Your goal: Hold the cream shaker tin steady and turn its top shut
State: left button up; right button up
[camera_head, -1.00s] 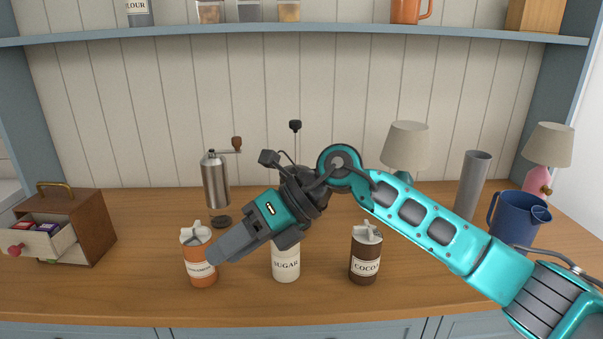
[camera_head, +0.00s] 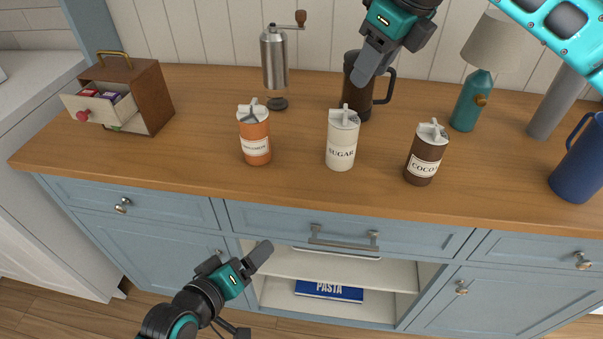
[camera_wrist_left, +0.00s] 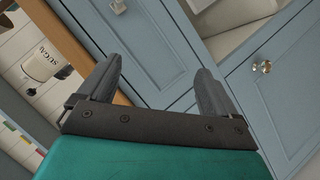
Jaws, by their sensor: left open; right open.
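The cream shaker tin (camera_head: 340,150) with the SUGAR label stands upright on the wooden counter, between an orange and a brown tin. Its whitish top (camera_head: 344,117) has a raised tab; I cannot tell how far it is turned. The tin also shows at the left of the left wrist view (camera_wrist_left: 40,66). My right gripper (camera_head: 363,77) is open and empty, pointing down above and behind the cream tin. My left gripper (camera_head: 264,250) is below the counter edge, in front of the cabinets. Its two fingers show spread and empty in the left wrist view (camera_wrist_left: 160,80).
The orange tin (camera_head: 254,140) and brown COCOA tin (camera_head: 424,155) flank the cream one. Behind are a grinder (camera_head: 273,60), dark mug (camera_head: 362,100) and teal lamp (camera_head: 470,103). A blue jug (camera_head: 580,170) stands right, a small drawer box (camera_head: 150,90) left. The counter's front strip is clear.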

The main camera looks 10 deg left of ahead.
aim_at(342, 144)
pick_arm(q)
jog(key=w+d+r+n+h, duration=0.1)
jog(key=w+r+n, duration=0.1)
jog(key=n, duration=0.3)
jog(key=w+d+r+n+t+h, duration=0.1)
jog(key=w+r+n, duration=0.1)
jog(key=r+n, duration=0.3)
jog(key=w+d+r+n+t+h, duration=0.1)
jog(key=w+r+n+h, duration=0.1)
jog(key=w+r+n, duration=0.1)
jog(key=shift+w+d+r+n, duration=0.1)
jog(key=shift+d+r+n, duration=0.3)
jog(key=shift+r+n, duration=0.5)
jog(key=d+n, duration=0.1)
jog(key=n, duration=0.1)
jog(key=w+d+r+n+h, duration=0.1)
jog(key=d+n, duration=0.1)
jog(key=n, duration=0.1)
jog(key=w+d+n, duration=0.1)
jog(key=n, duration=0.1)
jog(key=shift+w+d+r+t, duration=0.15)
jog(key=shift+w+r+t, duration=0.1)
jog(key=shift+r+t, duration=0.15)
jog(key=shift+w+d+n+h, duration=0.35)
jog(key=shift+d+n, duration=0.2)
jog(key=shift+n, duration=0.25)
jog(key=x, duration=1.2)
jog(key=shift+w+d, duration=0.1)
jog(key=shift+w, duration=0.15)
